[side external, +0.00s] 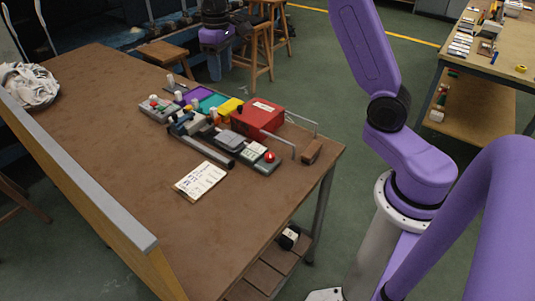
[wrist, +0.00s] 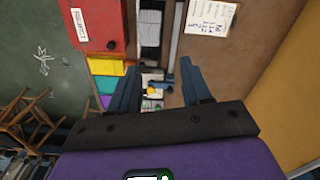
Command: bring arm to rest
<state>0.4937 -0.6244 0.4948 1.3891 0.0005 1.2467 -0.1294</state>
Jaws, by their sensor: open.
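My gripper (side external: 219,72) hangs in the air, seen in front of the stools in the side external view, with its purple wrist above. In the wrist view my gripper (wrist: 158,78) points down with its two blue fingers spread apart, and nothing is held between them. Below it are the coloured bins and small devices on the brown workbench (side external: 110,120). The fingertips look clear of everything on the bench. My purple arm rises at the right and leaves the picture at the top.
A red box (side external: 258,118), a yellow bin (side external: 229,107), a teal bin (side external: 210,103), a dark bar (side external: 205,151) and a written card (side external: 200,181) lie on the bench. White cloth fills a basket (side external: 30,87) at far left. The bench's front half is mostly bare.

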